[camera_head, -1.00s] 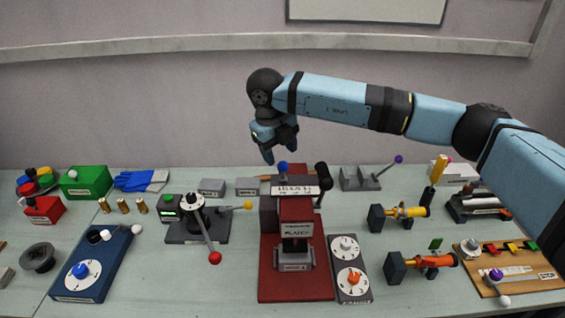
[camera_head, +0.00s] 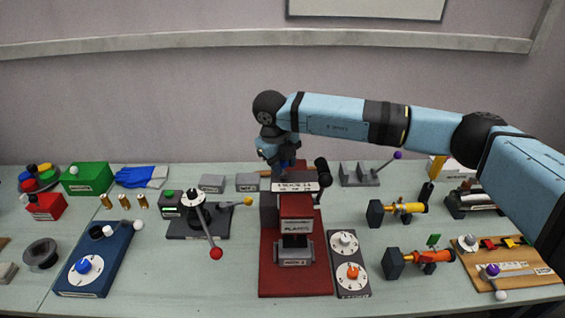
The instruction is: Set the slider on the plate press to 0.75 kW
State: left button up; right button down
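The plate press (camera_head: 297,225) stands on a dark red base (camera_head: 265,280) at the middle of the table. A pale scale strip (camera_head: 297,187) with small markings runs across its top; its values are too small to read. The blue slider knob that stood over this strip is now hidden by my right gripper. My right gripper (camera_head: 281,167) points down at the back edge of the strip. Whether its fingers are closed around the knob cannot be seen. My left gripper is not in view.
A black-knobbed lever (camera_head: 321,165) rises at the press's right side, close to my gripper. A dial panel (camera_head: 347,265) stands right of the press. A red-knobbed lever device (camera_head: 199,215) stands to the left. The table front is mostly clear.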

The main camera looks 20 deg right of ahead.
aim_at(297, 175)
jog(key=shift+d+f, duration=0.1)
jog(key=shift+d, duration=0.3)
jog(key=shift+s+d+b, duration=0.2)
jog(key=shift+d+b, duration=0.15)
jog(key=shift+d, duration=0.15)
jog(key=shift+s+d+b, duration=0.2)
jog(key=shift+d+b, duration=0.1)
jog(key=shift+d, duration=0.2)
jog(key=shift+s+d, duration=0.1)
jog(key=shift+d, duration=0.05)
jog(key=c, duration=0.8)
grip_release()
jog(key=shift+a, duration=0.2)
jog(key=shift+d, duration=0.1)
jog(key=r, duration=0.4)
jog(key=a+r+b, duration=0.1)
jog(key=r, duration=0.4)
jog(key=a+r+b, duration=0.1)
jog(key=r, duration=0.3)
jog(key=shift+s+a+r, duration=0.25)
jog(key=shift+s+r, duration=0.1)
jog(key=shift+r, duration=0.05)
jog(key=shift+a+f, duration=0.1)
